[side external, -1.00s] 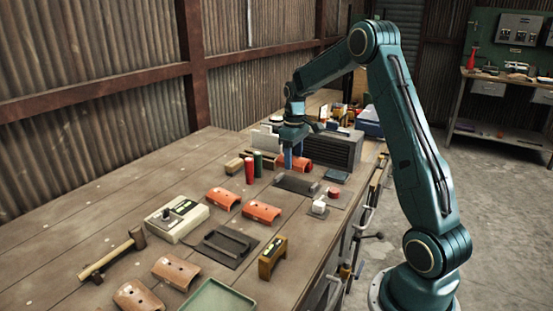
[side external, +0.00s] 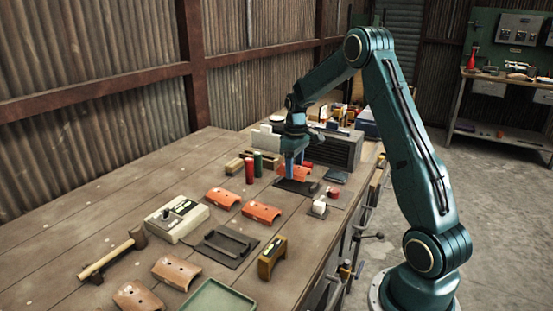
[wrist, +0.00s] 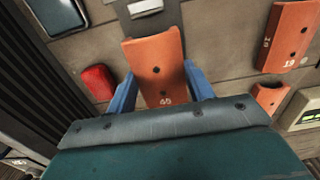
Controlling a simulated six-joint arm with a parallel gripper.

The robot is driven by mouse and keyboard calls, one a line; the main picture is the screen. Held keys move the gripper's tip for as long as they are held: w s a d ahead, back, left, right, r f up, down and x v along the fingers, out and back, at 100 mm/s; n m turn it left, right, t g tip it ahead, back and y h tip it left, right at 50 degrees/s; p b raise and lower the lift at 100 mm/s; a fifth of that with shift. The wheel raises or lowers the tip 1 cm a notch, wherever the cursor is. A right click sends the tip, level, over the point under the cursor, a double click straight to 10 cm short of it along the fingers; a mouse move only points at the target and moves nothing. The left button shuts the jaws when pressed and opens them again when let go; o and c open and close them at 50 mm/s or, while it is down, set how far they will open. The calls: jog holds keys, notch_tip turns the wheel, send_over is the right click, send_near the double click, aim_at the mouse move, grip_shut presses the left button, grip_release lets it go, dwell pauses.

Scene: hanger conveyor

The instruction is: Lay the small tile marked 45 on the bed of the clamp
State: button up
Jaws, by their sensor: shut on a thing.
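My gripper (side external: 291,172) is shut on an orange curved tile (wrist: 158,70), with one blue finger on each side of it. In the wrist view the tile has two dark holes and a small white number, too small to read surely. In the side view the held tile (side external: 303,172) is above or at a flat dark plate (side external: 300,188), and I cannot tell whether they touch. A second dark plate with raised bars (side external: 226,244) lies nearer the camera. I cannot tell which plate is the clamp's bed.
Several other curved tiles lie nearer, including an orange one (side external: 261,212) and a brown one (side external: 176,270). A white block (side external: 319,208), a red piece (side external: 333,192), red and green cylinders (side external: 257,164) and a grey ribbed box (side external: 335,150) stand close by.

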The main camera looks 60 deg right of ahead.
aim_at(294, 184)
jog(key=shift+f, duration=1.65)
jog(key=o, duration=1.1)
notch_tip(294, 184, up, 14)
